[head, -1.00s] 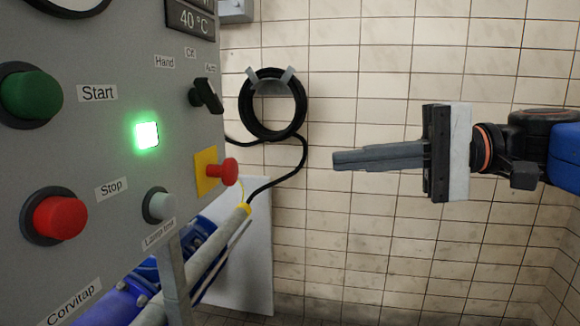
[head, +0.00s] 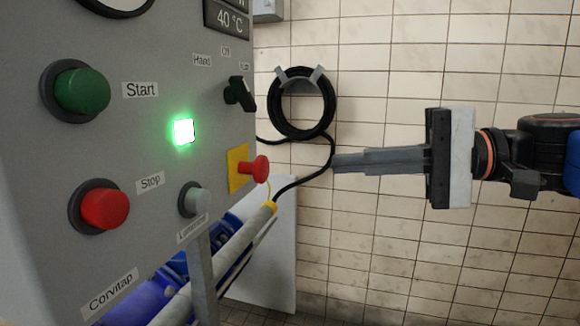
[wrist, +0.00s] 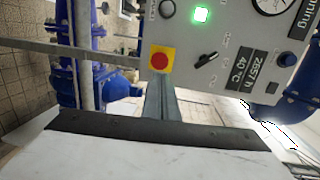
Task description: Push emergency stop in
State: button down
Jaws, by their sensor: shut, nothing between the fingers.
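The emergency stop (head: 260,168) is a red mushroom button on a yellow plate (head: 237,168), on the right edge of the grey control panel (head: 140,210). It stands out from the plate. My gripper (head: 335,162) is shut and empty, to the right of the button at nearly its height, pointing left, with a gap between them in the head view. In the wrist view the red button (wrist: 160,61) on its yellow square lies just beyond the fingertips (wrist: 159,78).
The panel also carries a green Start button (head: 82,91), a red Stop button (head: 104,209), a lit green lamp (head: 184,131), a grey lamp-test button (head: 197,201) and a black selector switch (head: 240,94). A coiled black hose (head: 301,130) hangs on the tiled wall behind.

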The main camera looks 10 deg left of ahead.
aim_at(267, 165)
jog(key=shift+a+f, duration=0.2)
jog(key=shift+a, duration=1.35)
jog(key=shift+a+f, duration=0.2)
jog(key=shift+a, duration=1.4)
jog(key=shift+a+f, duration=0.2)
jog(key=shift+a, duration=1.35)
jog(key=shift+a, duration=0.1)
jog(key=shift+w+a, duration=0.1)
jog(key=shift+a, duration=0.75)
jog(key=shift+d+r, duration=0.1)
jog(key=d+r, duration=0.2)
jog(key=d, duration=1.5)
jog(key=shift+d, duration=0.1)
